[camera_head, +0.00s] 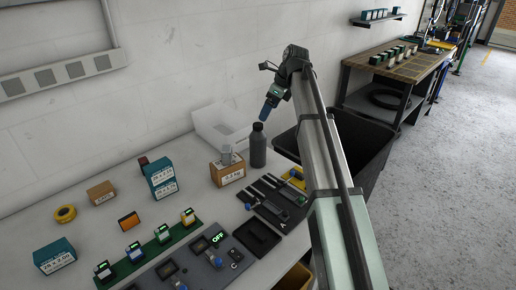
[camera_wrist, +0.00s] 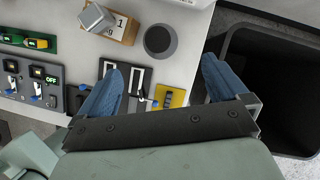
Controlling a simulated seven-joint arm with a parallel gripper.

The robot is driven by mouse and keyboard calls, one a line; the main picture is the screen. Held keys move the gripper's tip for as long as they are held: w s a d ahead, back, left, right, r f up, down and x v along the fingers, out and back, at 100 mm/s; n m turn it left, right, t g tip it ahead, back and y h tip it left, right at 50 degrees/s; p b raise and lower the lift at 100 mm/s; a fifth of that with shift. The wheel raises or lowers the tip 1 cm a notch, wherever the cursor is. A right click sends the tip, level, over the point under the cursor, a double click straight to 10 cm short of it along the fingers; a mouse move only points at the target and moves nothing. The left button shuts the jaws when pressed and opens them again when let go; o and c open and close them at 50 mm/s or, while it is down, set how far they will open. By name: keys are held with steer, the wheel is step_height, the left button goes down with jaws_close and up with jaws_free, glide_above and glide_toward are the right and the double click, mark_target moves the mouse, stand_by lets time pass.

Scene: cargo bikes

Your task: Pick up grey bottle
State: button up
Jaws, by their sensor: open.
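The grey bottle (camera_head: 258,147) stands upright on the white table near its right edge. From above, in the wrist view, the bottle (camera_wrist: 159,40) shows as a dark round shape. My gripper (camera_head: 269,107) hangs just above and slightly to the right of the bottle in the head view. In the wrist view my gripper (camera_wrist: 160,85) has its two blue fingers spread wide with nothing between them. The bottle lies ahead of the fingers, toward the top of the picture.
A cardboard box (camera_head: 228,169) with a grey block on it stands left of the bottle. A white bin (camera_head: 218,124) is behind. A black bin (camera_head: 372,146) is right of the table. Switch panels (camera_head: 190,262) and a black tray (camera_head: 257,237) lie in front.

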mark_target(259, 125)
steer(key=x, duration=0.6)
steer(key=shift+a+f, duration=0.15)
steer(key=shift+f, duration=0.2)
steer(key=shift+a+x, duration=0.15)
steer(key=shift+x, duration=1.15)
steer(key=shift+a+x, duration=0.15)
steer(key=shift+x, duration=1.2)
steer(key=shift+w+r, duration=0.2)
jaws_close()
